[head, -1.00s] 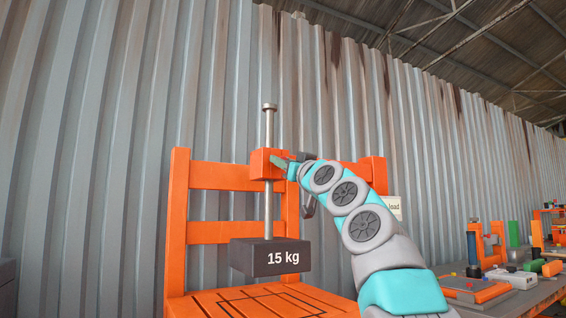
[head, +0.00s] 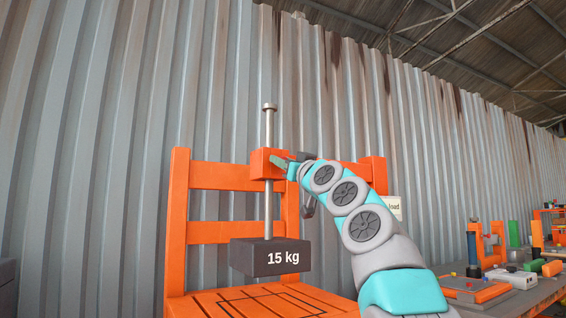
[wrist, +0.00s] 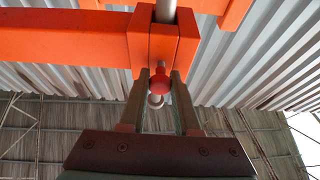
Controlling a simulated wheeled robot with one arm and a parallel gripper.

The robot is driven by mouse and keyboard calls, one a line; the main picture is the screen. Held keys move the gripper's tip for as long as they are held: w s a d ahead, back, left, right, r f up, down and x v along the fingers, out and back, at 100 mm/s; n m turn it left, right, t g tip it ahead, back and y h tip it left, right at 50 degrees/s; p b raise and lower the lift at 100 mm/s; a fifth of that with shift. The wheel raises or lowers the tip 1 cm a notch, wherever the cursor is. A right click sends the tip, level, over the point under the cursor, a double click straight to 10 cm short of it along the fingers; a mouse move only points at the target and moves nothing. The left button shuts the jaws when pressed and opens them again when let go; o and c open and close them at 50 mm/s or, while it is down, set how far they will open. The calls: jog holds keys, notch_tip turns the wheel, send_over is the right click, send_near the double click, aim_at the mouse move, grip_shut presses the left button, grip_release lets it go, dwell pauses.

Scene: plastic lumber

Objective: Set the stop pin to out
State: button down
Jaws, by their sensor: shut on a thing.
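The stop pin shows in the wrist view as a round red knob (wrist: 159,85) at the front of an orange guide block (wrist: 163,45). My gripper (wrist: 160,78) is shut on the knob, one finger on each side. In the head view my gripper (head: 285,159) reaches the right side of the guide block (head: 263,164), and the pin is hidden there. A steel rod (head: 269,125) runs upright through the block. A dark weight (head: 258,258) marked "15 kg" hangs at its lower end, above the slatted seat.
An orange chair-like frame (head: 179,225) with a slatted seat stands below and behind the weight. A partly hidden load sign (head: 394,207) is right of my arm. A cluttered bench (head: 530,300) stands at the far right. A corrugated wall (head: 110,120) closes the back.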

jog(key=shift+s, duration=0.1)
jog(key=s+d+b, duration=0.2)
jog(key=shift+s+f+b, duration=0.1)
jog(key=shift+s+b, duration=0.2)
jog(key=c, duration=0.6)
grip_release()
jog(key=shift+s, duration=0.1)
jog(key=shift+s+d+f+b, duration=0.25)
jog(key=shift+s+f+b, duration=0.1)
jog(key=shift+b, duration=0.15)
jog(key=b, duration=0.5)
send_near(284, 158)
jog(key=shift+s+d, duration=0.25)
jog(key=shift+s, duration=0.1)
